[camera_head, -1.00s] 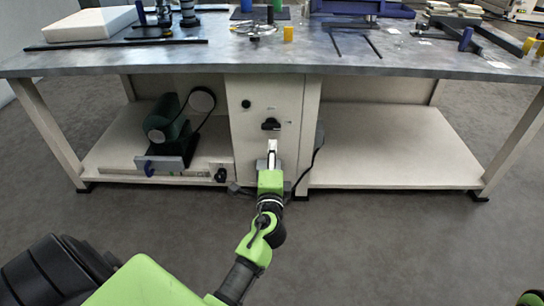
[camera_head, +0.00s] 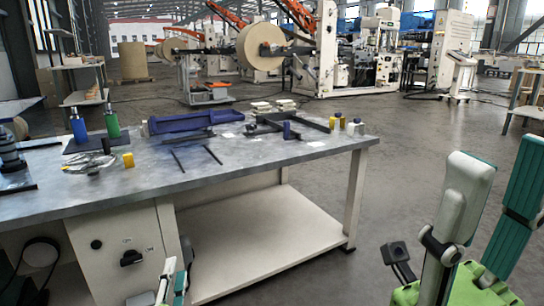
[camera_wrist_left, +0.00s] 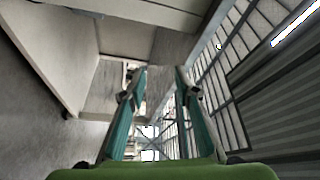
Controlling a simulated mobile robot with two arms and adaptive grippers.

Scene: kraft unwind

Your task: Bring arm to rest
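My left gripper (camera_head: 172,284) shows only in part at the bottom edge of the head view, in front of the bench's white cabinet (camera_head: 125,258). In the left wrist view its two teal fingers (camera_wrist_left: 160,90) stand apart with nothing between them. My right gripper (camera_head: 500,155) is large and close at the right of the head view. Its white and teal fingers point up and stand apart, with no object between them. The left arm's links are out of the head view.
The grey-topped workbench (camera_head: 215,165) bears a blue tray (camera_head: 180,121), a yellow block (camera_head: 128,160) and bottles. Its lower shelf (camera_head: 265,245) is bare. Open floor lies right of the bench. A machine with a paper roll (camera_head: 260,46) stands behind.

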